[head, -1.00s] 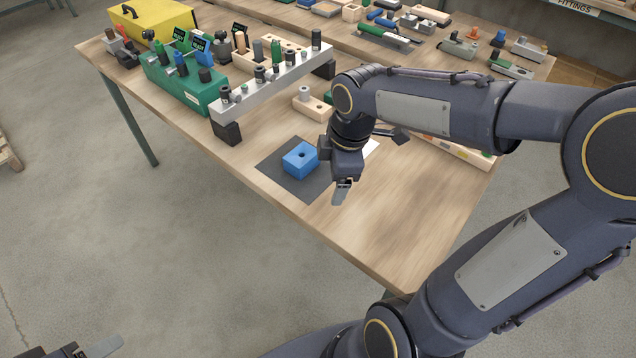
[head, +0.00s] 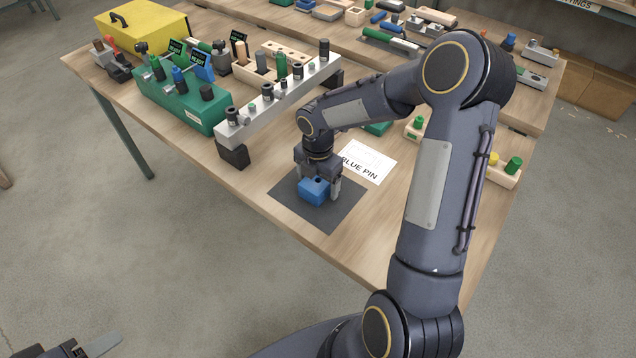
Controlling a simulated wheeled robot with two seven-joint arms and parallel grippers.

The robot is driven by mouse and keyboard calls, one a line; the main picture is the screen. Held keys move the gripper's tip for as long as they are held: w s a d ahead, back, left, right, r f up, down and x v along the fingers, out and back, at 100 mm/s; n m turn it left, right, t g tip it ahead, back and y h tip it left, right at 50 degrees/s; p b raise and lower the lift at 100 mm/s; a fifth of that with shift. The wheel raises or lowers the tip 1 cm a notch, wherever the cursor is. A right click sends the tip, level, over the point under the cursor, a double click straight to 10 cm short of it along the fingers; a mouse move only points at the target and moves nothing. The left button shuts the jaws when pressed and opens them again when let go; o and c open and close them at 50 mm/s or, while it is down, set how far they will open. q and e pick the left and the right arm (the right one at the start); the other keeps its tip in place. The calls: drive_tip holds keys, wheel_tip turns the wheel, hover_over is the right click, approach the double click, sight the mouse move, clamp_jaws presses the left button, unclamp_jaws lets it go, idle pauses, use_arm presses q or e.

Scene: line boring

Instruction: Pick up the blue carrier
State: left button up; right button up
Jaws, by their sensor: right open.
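The blue carrier (head: 314,192) is a small block with a hole in its top. It sits on a dark grey mat (head: 340,218) near the front edge of the wooden table. My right gripper (head: 317,188) points down right over the carrier, with one finger on each side of it. Its jaws are open. I cannot tell whether the fingers touch the carrier. My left gripper (head: 92,347) shows only in part at the bottom left corner, away from the table, and its jaw state is unclear.
A white card reading BLUE PIN (head: 366,162) lies behind the mat. A raised grey rail (head: 280,100) with several fittings stands behind left, beside a green block (head: 180,95) and a yellow case (head: 142,30). Bare table lies right of the mat, partly behind my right arm.

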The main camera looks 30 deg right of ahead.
drive_tip(key=shift+f, duration=0.25)
drive_tip(key=shift+r, duration=0.1)
drive_tip(key=c, duration=1.4)
